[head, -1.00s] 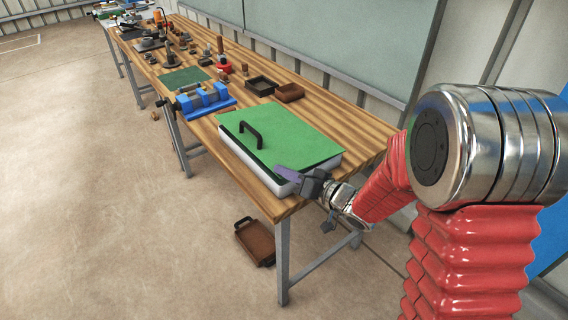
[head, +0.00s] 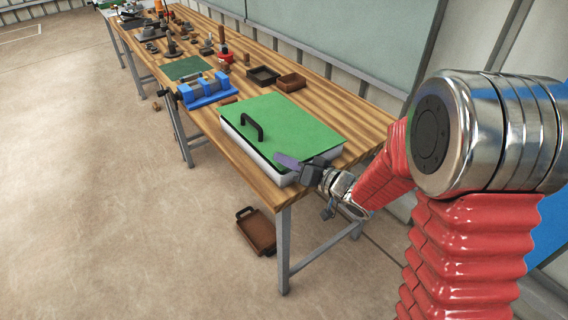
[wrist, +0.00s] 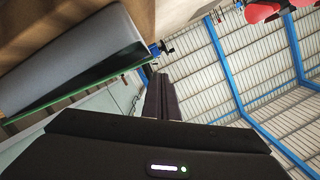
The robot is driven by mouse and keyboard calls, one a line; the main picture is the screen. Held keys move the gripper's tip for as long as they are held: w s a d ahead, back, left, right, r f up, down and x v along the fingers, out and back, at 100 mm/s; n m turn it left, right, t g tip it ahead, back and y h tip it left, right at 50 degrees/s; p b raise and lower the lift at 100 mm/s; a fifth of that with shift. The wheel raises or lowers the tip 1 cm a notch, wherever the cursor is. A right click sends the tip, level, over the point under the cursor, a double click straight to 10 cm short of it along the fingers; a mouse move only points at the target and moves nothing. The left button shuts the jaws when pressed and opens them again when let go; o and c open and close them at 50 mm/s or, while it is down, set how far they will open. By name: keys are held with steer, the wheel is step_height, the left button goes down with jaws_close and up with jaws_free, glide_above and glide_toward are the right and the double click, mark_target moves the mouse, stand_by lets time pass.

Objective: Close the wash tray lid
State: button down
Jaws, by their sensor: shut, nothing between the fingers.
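The wash tray (head: 244,149) is a white box on the near end of the wooden bench in the head view. Its green lid (head: 290,125) lies over it, with a black handle (head: 251,128) near the left edge. In the wrist view the tray's grey-white wall (wrist: 75,50) and the lid's green edge (wrist: 105,75) show at upper left. A dark wedge lies between them; I cannot tell whether the lid sits flush. My gripper (head: 284,161) is at the near corner of the lid, its fingers shut and empty. Contact with the lid is unclear. The shut fingers (wrist: 160,95) also show in the wrist view.
A blue vise (head: 207,91), a green mat (head: 187,68) and two small brown trays (head: 264,75) stand farther along the bench (head: 345,105). Another brown tray (head: 257,232) is on the floor beside the bench leg. The floor to the left is open.

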steer(key=s+d+r, duration=0.4)
steer(key=s+d, duration=0.2)
steer(key=s, duration=0.1)
steer(key=shift+d+r, duration=0.3)
steer(key=shift+r, duration=0.05)
steer(key=c, duration=2.4)
jaws_free()
steer(key=shift+c, duration=0.2)
